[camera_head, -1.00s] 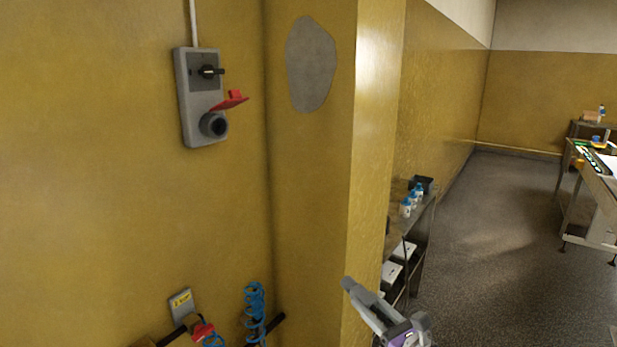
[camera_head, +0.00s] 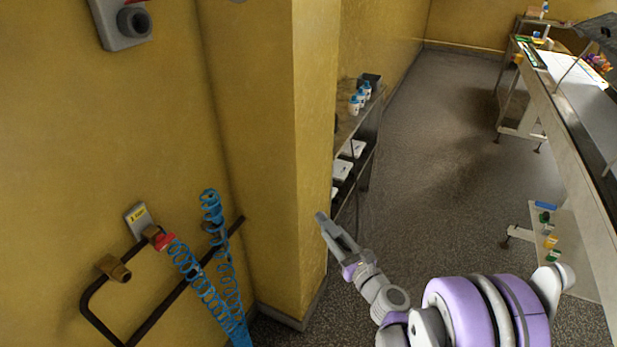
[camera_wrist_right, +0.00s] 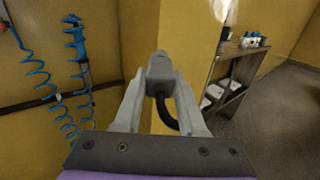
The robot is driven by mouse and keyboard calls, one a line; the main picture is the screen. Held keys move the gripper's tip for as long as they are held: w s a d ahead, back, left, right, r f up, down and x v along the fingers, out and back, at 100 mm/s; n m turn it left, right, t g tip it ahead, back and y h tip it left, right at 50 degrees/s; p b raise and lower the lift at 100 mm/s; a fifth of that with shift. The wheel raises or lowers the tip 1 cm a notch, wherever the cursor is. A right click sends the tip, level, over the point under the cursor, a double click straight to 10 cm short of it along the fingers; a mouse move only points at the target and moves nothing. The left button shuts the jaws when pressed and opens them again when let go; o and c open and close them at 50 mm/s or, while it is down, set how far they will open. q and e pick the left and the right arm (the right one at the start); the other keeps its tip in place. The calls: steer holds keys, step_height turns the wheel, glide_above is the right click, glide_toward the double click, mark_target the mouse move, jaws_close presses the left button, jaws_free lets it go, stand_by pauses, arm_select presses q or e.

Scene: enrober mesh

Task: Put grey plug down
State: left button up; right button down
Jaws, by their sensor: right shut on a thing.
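My right gripper (camera_head: 334,233) is in the lower middle of the head view, in front of the yellow pillar's edge and the floor. In the right wrist view its two fingers (camera_wrist_right: 160,98) are shut on the grey plug (camera_wrist_right: 159,68), with a black cable curving down from it. The plug is held in the air, apart from any surface I can see. In the head view the plug (camera_head: 321,217) shows small at the fingertips. The wall socket (camera_head: 133,21) is at the top left, partly cut off. My left gripper is not in view.
A black pipe rail (camera_head: 100,318) and blue coiled hoses (camera_head: 212,215) are on the left wall. A metal shelf (camera_head: 352,126) with bottles stands behind the yellow pillar (camera_head: 268,150). A long table (camera_head: 570,130) is at right. Floor between is open.

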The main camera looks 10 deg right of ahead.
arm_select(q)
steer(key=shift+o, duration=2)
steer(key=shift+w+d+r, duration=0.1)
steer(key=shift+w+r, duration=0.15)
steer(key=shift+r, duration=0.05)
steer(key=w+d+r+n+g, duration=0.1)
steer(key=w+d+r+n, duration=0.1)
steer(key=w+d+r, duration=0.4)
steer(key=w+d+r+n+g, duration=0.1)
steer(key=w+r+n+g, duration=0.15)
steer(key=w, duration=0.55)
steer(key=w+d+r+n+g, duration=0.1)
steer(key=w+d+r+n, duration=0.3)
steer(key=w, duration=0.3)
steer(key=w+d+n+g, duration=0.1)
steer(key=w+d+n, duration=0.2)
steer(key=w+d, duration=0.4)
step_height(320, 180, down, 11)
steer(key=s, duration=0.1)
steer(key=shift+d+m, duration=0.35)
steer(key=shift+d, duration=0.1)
arm_select(e)
steer(key=s+a+f+n+g+y, duration=0.2)
steer(key=a+n+g+y, duration=0.5)
steer(key=a, duration=0.5)
steer(key=f+n+y, duration=0.1)
steer(key=y, duration=0.1)
steer(key=shift+a+y, duration=0.4)
steer(key=shift+s+f, duration=0.1)
